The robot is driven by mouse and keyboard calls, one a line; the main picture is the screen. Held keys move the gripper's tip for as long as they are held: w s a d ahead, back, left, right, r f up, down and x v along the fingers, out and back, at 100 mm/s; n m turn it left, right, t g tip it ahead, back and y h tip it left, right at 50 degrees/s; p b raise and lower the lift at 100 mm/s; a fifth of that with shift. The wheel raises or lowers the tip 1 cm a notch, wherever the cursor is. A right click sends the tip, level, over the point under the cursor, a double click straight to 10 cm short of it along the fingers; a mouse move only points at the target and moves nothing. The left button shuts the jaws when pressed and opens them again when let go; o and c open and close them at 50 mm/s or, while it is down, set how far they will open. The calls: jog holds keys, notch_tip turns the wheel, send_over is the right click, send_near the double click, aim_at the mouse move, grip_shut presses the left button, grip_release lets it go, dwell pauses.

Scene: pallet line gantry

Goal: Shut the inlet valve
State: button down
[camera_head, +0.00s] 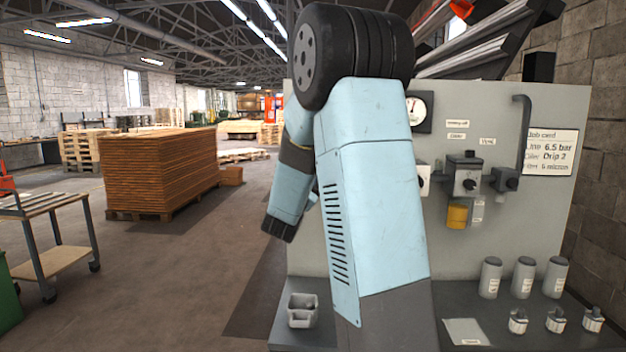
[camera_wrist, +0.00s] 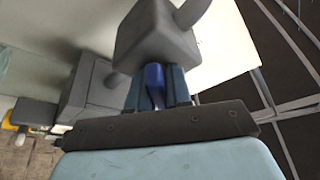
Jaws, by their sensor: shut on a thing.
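In the wrist view a blue lever (camera_wrist: 154,84) sits between the two fingers of my gripper (camera_wrist: 158,92), which are shut on it. The lever joins a grey valve body (camera_wrist: 150,36), and a grey pipe leaves that body at the upper right. This looks like the inlet valve, though no label on it is readable. In the head view my arm covers this valve and my gripper. How far the lever is turned cannot be told.
The grey panel (camera_head: 555,230) holds a gauge (camera_head: 419,112), a regulator (camera_head: 466,180), a yellow bowl (camera_head: 457,216) and a job card (camera_head: 550,152). Several grey canisters (camera_head: 523,278), small fittings (camera_head: 555,320) and a grey bin (camera_head: 302,310) stand on the bench. Open floor lies left.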

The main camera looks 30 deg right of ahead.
jog(key=shift+w+f+n+t+y, duration=0.1)
jog(key=shift+n+t+y, duration=0.55)
jog(key=shift+n, duration=1)
jog(key=shift+s+r+n+t+y, duration=0.1)
jog(key=shift+n+t+y, duration=0.55)
jog(key=shift+n, duration=1.05)
jog(key=shift+w+f+n+t+y, duration=0.1)
jog(key=shift+n+t+y, duration=0.5)
jog(key=shift+n, duration=1.05)
jog(key=c, duration=1.1)
grip_release()
